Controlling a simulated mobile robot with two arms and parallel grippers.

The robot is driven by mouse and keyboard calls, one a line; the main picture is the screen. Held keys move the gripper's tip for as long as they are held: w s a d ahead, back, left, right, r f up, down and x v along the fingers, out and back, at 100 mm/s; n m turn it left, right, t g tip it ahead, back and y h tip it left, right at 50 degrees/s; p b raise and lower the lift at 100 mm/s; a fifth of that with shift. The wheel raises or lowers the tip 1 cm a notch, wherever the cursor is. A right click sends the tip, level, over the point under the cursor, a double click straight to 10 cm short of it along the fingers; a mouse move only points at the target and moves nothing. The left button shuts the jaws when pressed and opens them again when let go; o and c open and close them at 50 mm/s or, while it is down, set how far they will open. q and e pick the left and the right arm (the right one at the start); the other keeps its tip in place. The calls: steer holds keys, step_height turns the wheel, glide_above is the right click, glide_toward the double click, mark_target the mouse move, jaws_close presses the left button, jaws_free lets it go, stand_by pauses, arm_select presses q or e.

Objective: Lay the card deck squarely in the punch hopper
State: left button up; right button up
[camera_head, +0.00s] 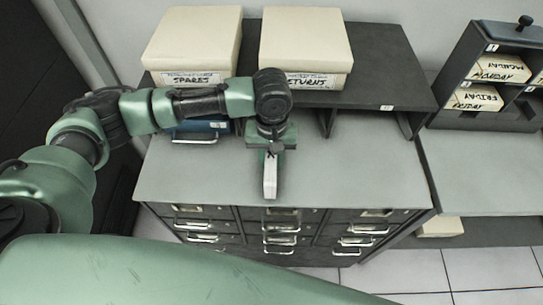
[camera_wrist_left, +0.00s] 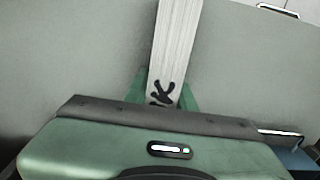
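The card deck (camera_head: 270,177) is a narrow pale stack with a black handwritten mark, over the grey cabinet top (camera_head: 345,180) near its front edge. My left gripper (camera_head: 270,158) points down at it. In the left wrist view the deck (camera_wrist_left: 176,45) stands between the green fingers of my left gripper (camera_wrist_left: 163,98), which are shut on it. I cannot tell whether the deck touches the cabinet top. I cannot make out a punch hopper in either view. My right gripper is not in view.
Two cream boxes, SPARES (camera_head: 192,45) and RETURNS (camera_head: 306,45), stand on a dark shelf (camera_head: 385,65) behind. A blue object (camera_head: 197,129) sits beneath it, partly behind my arm. A dark rack (camera_head: 492,75) with labelled bundles stands right. The cabinet top's right side is clear.

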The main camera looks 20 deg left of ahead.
arm_select(q)
jaws_close()
steer(key=shift+r, duration=0.15)
steer(key=shift+r, duration=0.5)
step_height(320, 180, up, 2)
steer(key=shift+w+r+b, duration=0.1)
steer(key=shift+b, duration=0.5)
steer(key=s+d+b, duration=0.1)
steer(key=s+d, duration=0.2)
steer(key=s, duration=0.6)
steer(key=s+d+b, duration=0.1)
steer(key=s+d, duration=0.1)
steer(key=s, duration=0.7)
steer(key=w+a+r+m, duration=0.3)
steer(key=w+a+r, duration=0.3)
steer(key=w+a, duration=0.3)
steer(key=shift+w+a, duration=0.4)
steer(key=shift+a, duration=0.5)
